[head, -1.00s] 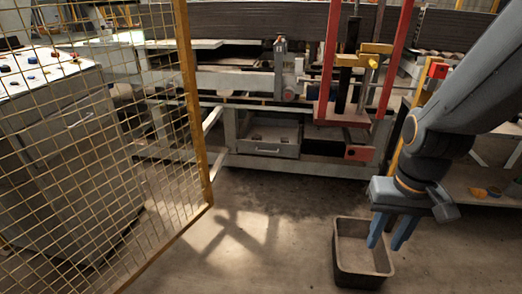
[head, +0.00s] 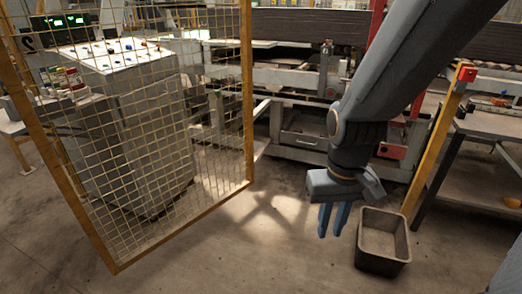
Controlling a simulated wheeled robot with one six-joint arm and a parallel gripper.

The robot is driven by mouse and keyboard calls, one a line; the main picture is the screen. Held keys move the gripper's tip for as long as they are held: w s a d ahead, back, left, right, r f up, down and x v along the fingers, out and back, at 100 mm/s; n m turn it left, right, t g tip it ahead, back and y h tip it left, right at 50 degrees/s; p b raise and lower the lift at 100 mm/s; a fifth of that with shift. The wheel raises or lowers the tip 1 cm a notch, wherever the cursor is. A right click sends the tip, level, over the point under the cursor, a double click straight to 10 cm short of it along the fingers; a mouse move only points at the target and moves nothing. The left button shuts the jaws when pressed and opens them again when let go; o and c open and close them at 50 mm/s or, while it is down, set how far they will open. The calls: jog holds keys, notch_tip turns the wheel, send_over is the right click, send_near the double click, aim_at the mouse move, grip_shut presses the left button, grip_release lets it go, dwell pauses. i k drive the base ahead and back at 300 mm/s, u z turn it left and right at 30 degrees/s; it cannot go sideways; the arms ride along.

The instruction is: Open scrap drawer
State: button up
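The scrap drawer (head: 300,139) is a grey metal front with a dark handle, low under the machine in the head view. It looks shut, and its right side is close to my arm in the picture. My gripper (head: 333,222) points down with two blue fingers apart and nothing between them. It hangs in front of the machine, nearer to me and lower in the picture than the drawer, not touching it.
A yellow mesh fence (head: 250,100) stands at the left, before a grey control cabinet (head: 130,130). An open dark bin (head: 383,263) stands on the floor right of my gripper. A yellow post (head: 437,140) and a workbench (head: 480,122) are at the right. Floor before the drawer is clear.

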aim_at(312, 126)
jog(key=u, duration=0.7)
jog(key=i, duration=1.65)
jog(key=z, duration=0.8)
jog(key=i, duration=0.8)
jog(key=z, duration=1.15)
jog(key=i, duration=0.3)
jog(key=z, duration=0.15)
